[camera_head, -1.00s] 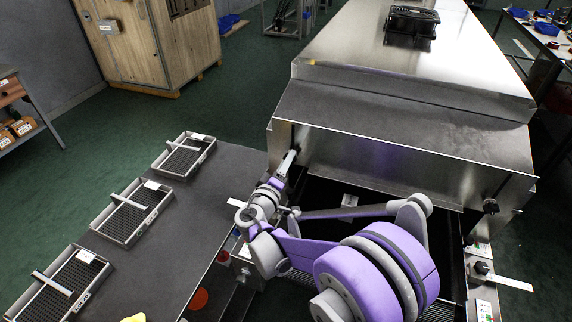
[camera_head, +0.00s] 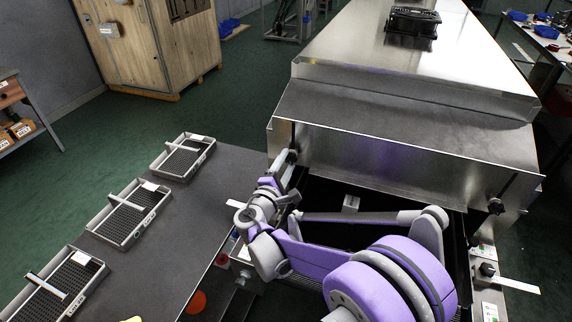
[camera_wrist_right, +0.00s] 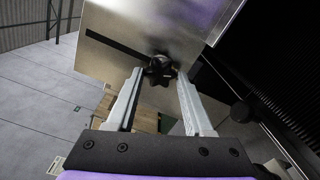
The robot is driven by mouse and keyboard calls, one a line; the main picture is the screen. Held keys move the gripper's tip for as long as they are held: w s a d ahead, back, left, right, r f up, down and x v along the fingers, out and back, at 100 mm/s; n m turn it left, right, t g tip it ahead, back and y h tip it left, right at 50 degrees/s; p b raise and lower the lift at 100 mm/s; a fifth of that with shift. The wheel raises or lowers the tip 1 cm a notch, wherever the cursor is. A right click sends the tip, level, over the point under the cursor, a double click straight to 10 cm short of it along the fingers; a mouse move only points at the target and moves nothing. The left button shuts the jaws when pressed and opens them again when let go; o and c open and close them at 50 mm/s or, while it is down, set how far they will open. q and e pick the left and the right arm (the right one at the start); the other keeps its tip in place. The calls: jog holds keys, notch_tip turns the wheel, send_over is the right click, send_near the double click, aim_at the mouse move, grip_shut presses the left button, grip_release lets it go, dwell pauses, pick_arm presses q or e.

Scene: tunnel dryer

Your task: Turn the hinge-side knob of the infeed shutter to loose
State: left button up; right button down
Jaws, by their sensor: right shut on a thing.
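The infeed shutter (camera_head: 390,160) is a bright metal panel across the near end of the dryer. A black lobed knob (camera_wrist_right: 160,70) sits over a dark slot on a metal plate in the right wrist view. My right gripper (camera_wrist_right: 160,72) has one pale finger on each side of this knob and is shut on it. In the head view my right gripper (camera_head: 290,158) is at the shutter's left edge, and its fingers and wrist hide that knob. A second black knob (camera_head: 496,206) shows at the shutter's right side. My left gripper is not in view.
A dark table (camera_head: 190,220) on the left carries several mesh trays (camera_head: 130,212). A control with a pale bar (camera_head: 515,285) stands at the lower right. My right arm spans the dark infeed opening below the shutter. A wooden cabinet (camera_head: 160,50) stands behind.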

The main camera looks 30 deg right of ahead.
jog(key=shift+n, duration=0.5)
jog(key=shift+c, duration=1.5)
grip_release()
jog(key=shift+a, duration=0.1)
jog(key=v, duration=1)
jog(key=shift+s+a, duration=0.2)
jog(key=shift+s, duration=0.15)
